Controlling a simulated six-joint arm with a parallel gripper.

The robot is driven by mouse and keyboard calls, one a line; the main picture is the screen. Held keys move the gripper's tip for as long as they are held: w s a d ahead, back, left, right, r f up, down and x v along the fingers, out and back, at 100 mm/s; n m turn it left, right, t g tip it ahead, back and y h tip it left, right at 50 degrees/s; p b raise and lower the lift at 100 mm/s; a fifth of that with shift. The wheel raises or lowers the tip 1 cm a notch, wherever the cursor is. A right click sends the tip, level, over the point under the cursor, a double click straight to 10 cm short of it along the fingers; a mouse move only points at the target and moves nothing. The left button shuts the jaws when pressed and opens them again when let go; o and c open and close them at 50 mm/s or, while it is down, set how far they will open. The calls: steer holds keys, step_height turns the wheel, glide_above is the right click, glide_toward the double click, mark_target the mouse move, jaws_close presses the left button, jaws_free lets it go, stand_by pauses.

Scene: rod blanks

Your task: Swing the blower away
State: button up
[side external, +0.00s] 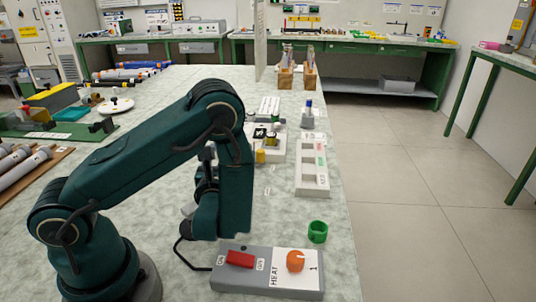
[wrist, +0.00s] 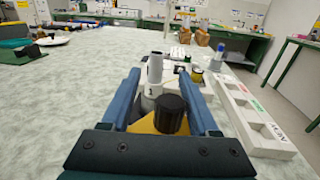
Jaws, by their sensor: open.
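What looks like the blower shows in the wrist view as a pale grey upright tube (wrist: 155,68), with a black knob (wrist: 170,112) on a yellow piece (wrist: 145,124) nearer the camera. My gripper (wrist: 159,76) is open, its two blue fingers on either side of these parts. I cannot tell whether either finger touches them. In the side view my arm hides most of the blower and the gripper; a small light grey part (side external: 189,209) shows left of the arm's end. A grey control box (side external: 228,284) with a red switch (side external: 239,259) and orange dial (side external: 295,261) stands in front.
A white labelled tray (side external: 313,183) lies right of my arm, with a green ring (side external: 318,232) nearer the table edge. Small bottles and a yellow-banded piece (side external: 261,156) stand behind. Grey rods (side external: 25,170) lie at left. A black cable (side external: 184,256) runs from the box.

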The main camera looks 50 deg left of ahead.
steer(key=s+d+n+g, duration=0.1)
steer(key=s+d+g+y, duration=0.1)
steer(key=s, duration=0.1)
steer(key=shift+s+d+n+y, duration=0.1)
steer(key=shift+n+y, duration=0.2)
steer(key=shift+n, duration=0.1)
steer(key=shift+s+d+r+g, duration=0.1)
steer(key=shift+s+d+g, duration=0.1)
steer(key=shift+g, duration=0.1)
steer(key=shift+w+a+r+n+g+y, duration=0.15)
steer(key=shift+a+r+n+g, duration=0.1)
steer(key=shift+r+n, duration=0.25)
steer(key=shift+s+a+r+n+g+y, duration=0.1)
steer(key=shift+a+r+n+g+y, duration=0.15)
steer(key=shift+n, duration=0.35)
steer(key=s+r+n+g+h, duration=0.3)
steer(key=s+r+n+g, duration=0.4)
steer(key=n, duration=0.7)
steer(key=d+r+n+t+h, duration=0.1)
steer(key=d+r+n+h, duration=0.2)
steer(key=d+n+h, duration=1)
steer(key=d+n, duration=0.3)
steer(key=shift+s+r, duration=0.35)
steer(key=shift+r, duration=0.05)
